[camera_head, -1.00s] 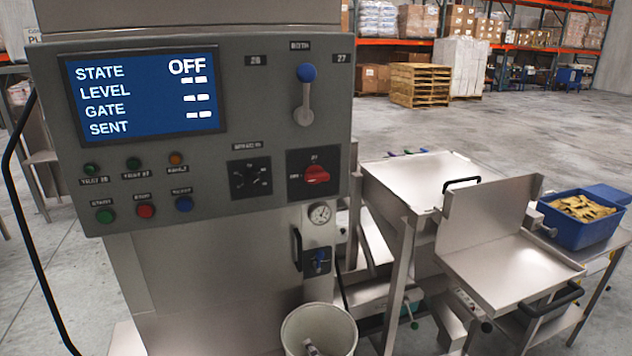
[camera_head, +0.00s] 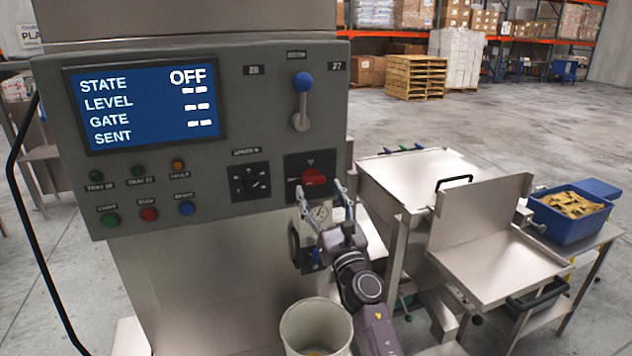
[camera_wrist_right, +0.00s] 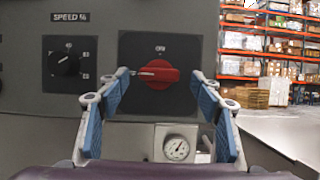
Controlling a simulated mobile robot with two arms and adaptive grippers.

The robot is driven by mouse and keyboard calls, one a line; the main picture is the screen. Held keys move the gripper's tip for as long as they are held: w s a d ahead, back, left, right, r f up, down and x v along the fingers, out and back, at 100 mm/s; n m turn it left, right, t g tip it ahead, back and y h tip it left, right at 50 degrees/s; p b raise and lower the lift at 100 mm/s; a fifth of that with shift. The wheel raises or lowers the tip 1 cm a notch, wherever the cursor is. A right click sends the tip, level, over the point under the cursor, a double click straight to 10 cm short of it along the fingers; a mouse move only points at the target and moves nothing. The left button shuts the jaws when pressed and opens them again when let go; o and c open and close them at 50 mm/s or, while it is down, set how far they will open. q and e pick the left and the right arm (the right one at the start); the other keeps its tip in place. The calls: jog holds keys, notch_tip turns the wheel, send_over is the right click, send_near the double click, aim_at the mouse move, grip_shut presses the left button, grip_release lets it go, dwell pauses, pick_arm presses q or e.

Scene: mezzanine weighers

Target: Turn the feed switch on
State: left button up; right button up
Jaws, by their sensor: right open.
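The feed switch is a red rotary knob (camera_head: 313,177) on a black square plate at the lower right of the grey control panel (camera_head: 235,110). In the right wrist view the red knob (camera_wrist_right: 157,74) lies crosswise, its pointer end toward the left. The panel screen (camera_head: 146,101) reads STATE OFF. My right gripper (camera_head: 325,190) is open and empty, just below and in front of the knob. In the right wrist view its fingers (camera_wrist_right: 160,85) stand on either side of the knob, apart from it. My left gripper is not in view.
A speed dial (camera_head: 249,182) sits left of the switch, and a blue-knobbed lever (camera_head: 303,95) is above it. A round gauge (camera_wrist_right: 176,148) is below the switch. A white bucket (camera_head: 316,325) stands under the panel. Steel trays (camera_head: 490,265) and a blue bin (camera_head: 570,215) are at right.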

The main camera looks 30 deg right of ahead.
aim_at(315, 182)
jog(key=shift+x, duration=1.5)
jog(key=c, duration=1.2)
jog(key=shift+o, duration=0.2)
jog(key=shift+a, duration=0.1)
